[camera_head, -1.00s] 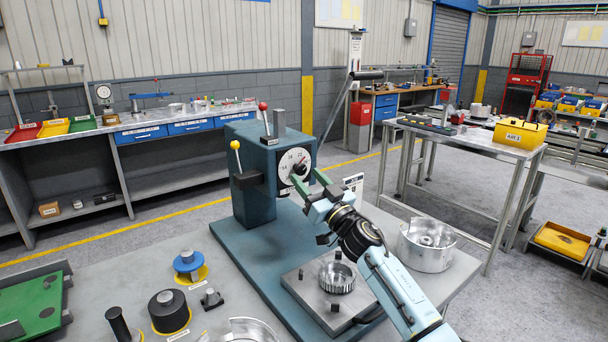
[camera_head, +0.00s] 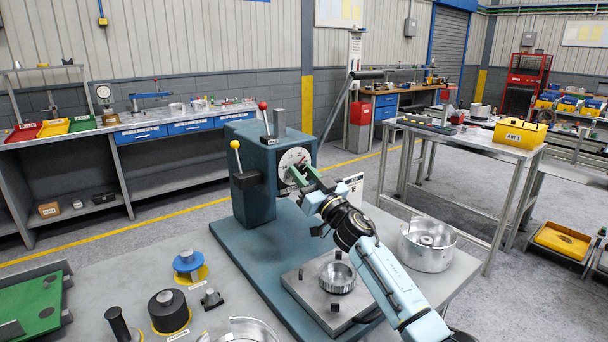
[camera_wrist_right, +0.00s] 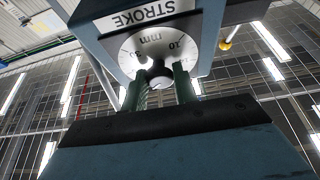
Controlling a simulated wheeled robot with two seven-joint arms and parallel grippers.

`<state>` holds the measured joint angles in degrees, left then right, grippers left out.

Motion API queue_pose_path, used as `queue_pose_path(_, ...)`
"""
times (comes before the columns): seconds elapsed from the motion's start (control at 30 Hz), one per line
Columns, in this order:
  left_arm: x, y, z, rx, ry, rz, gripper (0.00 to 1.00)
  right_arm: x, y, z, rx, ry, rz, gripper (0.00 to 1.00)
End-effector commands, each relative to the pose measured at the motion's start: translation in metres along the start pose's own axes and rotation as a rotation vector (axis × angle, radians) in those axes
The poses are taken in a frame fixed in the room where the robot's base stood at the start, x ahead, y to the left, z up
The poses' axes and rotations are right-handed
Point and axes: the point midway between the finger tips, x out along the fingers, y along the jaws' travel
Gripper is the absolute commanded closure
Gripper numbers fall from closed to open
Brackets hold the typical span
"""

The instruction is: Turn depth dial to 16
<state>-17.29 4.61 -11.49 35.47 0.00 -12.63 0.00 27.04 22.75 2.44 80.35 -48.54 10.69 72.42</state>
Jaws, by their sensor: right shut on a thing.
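The depth dial (camera_head: 293,156) is a white round face with dark markings on the front of the blue-green press. In the right wrist view the dial (camera_wrist_right: 128,62) appears upside down below a STROKE label, with "mm" and "10" legible. The pointer's exact reading is too small to tell. My right gripper (camera_head: 298,177) is at the dial, its green fingers shut on the dark central knob. In the wrist view the fingers (camera_wrist_right: 161,84) sit on both sides of the knob (camera_wrist_right: 158,73). The gripper hides the dial's lower right part in the head view. My left gripper is out of view.
The press (camera_head: 245,165) has a red-knobbed lever (camera_head: 264,112) and a yellow-knobbed lever (camera_head: 236,153). A larger silver housing (camera_head: 427,245) stands right of the arm.

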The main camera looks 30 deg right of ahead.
Motion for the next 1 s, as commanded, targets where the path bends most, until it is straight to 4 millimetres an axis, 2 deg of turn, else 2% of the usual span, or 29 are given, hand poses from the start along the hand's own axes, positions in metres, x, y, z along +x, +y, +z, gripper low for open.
queue_pose_path(0.37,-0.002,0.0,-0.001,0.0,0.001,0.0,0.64,0.0,0.002,0.0,-0.105,-0.001,-0.044,0.94)
queue_pose_path(1.0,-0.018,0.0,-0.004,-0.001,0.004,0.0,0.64,0.001,0.006,-0.003,-0.64,-0.003,-0.265,0.94)
